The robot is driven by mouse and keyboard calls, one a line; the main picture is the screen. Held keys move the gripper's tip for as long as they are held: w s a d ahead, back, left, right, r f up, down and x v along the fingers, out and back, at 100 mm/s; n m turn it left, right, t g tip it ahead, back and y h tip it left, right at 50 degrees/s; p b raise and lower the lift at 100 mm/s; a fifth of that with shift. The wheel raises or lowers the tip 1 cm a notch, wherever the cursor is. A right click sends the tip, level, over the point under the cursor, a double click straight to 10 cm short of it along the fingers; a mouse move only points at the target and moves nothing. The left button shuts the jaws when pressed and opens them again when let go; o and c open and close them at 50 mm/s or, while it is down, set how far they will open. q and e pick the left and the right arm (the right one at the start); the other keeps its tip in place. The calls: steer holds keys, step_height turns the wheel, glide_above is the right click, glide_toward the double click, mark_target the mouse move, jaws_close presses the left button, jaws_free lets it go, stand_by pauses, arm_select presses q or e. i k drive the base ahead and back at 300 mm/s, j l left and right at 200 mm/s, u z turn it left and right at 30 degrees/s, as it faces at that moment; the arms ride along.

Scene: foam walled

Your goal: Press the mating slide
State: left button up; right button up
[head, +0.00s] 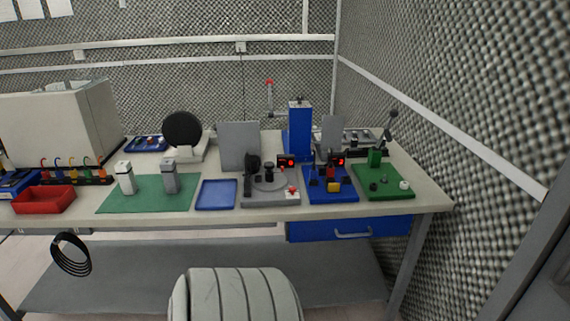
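Three small fixtures stand side by side on the right half of the workbench. The grey fixture (257,198) has a round plate, a dark clamp-like part, a red light and a red button. The blue fixture (343,197) has dark posts, a yellow block and a red light. The green fixture (398,192) has a dark lever with a round knob and small dark and white parts. Which part is the mating slide is too small to tell. Neither of my grippers is in view.
The workbench (430,197) also holds a blue tray (217,195), a green mat (147,203) with two small blocks, a red bin (44,199) and a blue column (299,130). A grey ribbed rounded object (235,295) is in front. A foam wall (470,110) bounds the right.

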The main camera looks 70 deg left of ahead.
mark_target(330, 184)
steer(key=l+u, duration=0.1)
steer(key=u, duration=2)
steer(key=k+j, duration=0.05)
